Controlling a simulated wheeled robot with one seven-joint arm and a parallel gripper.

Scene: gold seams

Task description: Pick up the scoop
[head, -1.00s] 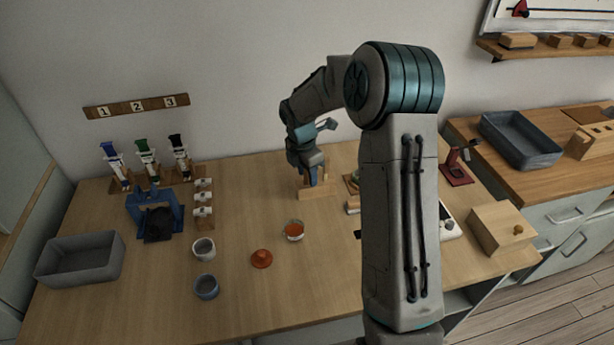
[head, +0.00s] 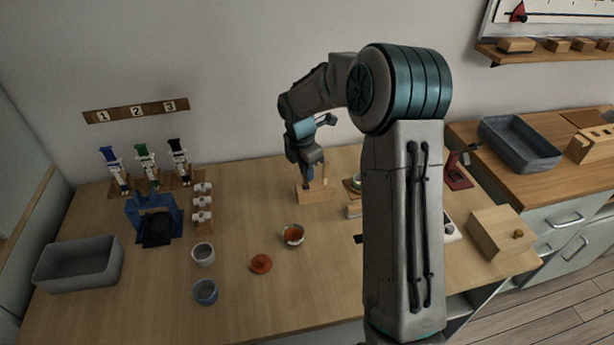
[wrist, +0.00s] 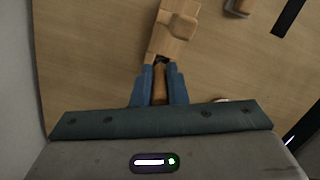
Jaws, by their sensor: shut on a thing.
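My gripper (wrist: 160,80) is shut on a brown wooden handle, which I take to be the scoop (wrist: 160,92), in the wrist view. The blue fingers press on both its sides. Just beyond the fingertips is a pale wooden stand (wrist: 172,38), with a dark part between it and the handle. The scoop's bowl cannot be made out. In the head view my gripper (head: 307,178) is over the same wooden stand (head: 316,194) near the back of the table, and the scoop there is largely hidden by the fingers.
An open jar (head: 293,235) with orange contents and an orange lid (head: 260,264) are in front of the stand. Two small cups (head: 203,254), a blue press (head: 155,218) and a grey bin (head: 78,264) are at left. A wooden box (head: 502,231) is at right.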

